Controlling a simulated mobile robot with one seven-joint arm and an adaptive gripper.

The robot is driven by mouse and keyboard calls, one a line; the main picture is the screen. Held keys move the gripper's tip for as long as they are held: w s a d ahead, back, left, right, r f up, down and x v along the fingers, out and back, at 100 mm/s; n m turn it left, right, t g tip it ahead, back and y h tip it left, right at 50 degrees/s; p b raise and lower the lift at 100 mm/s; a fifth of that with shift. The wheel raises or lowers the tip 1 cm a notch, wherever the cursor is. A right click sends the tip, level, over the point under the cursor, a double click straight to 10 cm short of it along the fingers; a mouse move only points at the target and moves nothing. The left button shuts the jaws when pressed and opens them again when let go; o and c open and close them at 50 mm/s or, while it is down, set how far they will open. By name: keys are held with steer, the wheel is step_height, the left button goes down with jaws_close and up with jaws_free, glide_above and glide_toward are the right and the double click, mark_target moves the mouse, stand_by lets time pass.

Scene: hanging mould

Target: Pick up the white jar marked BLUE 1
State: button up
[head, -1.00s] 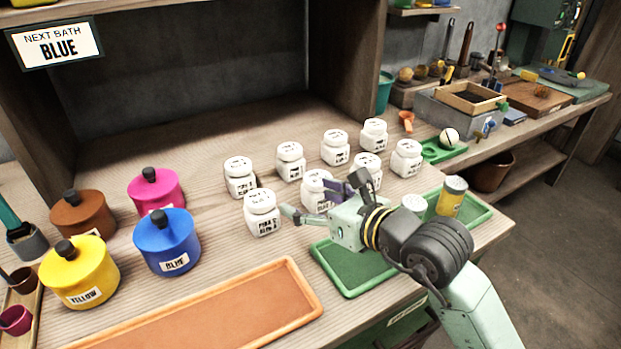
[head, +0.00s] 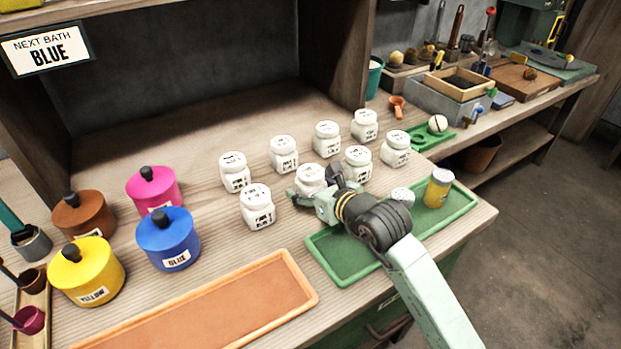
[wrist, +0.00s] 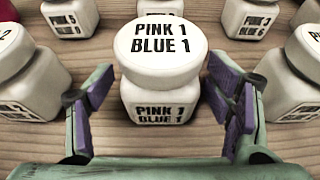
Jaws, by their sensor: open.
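The white jar marked PINK 1 BLUE 1 (wrist: 158,62) stands upright in the middle of the wrist view, its lid and front label readable. In the head view it appears to be the jar (head: 310,177) just beyond my gripper (head: 317,190), partly hidden by it. My gripper (wrist: 162,98) is open, with one purple-padded finger at the left of the jar and one at the right. A gap shows on both sides, so neither finger seems to touch it. How deep the jar sits between the fingers is hard to tell.
Similar white jars stand close by, one at the left (wrist: 30,75) and one at the right (wrist: 292,75), with others behind. Coloured pots, including a blue one (head: 167,240), stand at left.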

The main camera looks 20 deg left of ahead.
steer(key=shift+w+a+f, duration=0.15)
steer(key=shift+w+a, duration=0.05)
steer(key=shift+a, duration=0.05)
steer(key=shift+c, duration=0.3)
steer(key=c, duration=1.2)
steer(key=shift+c, duration=0.6)
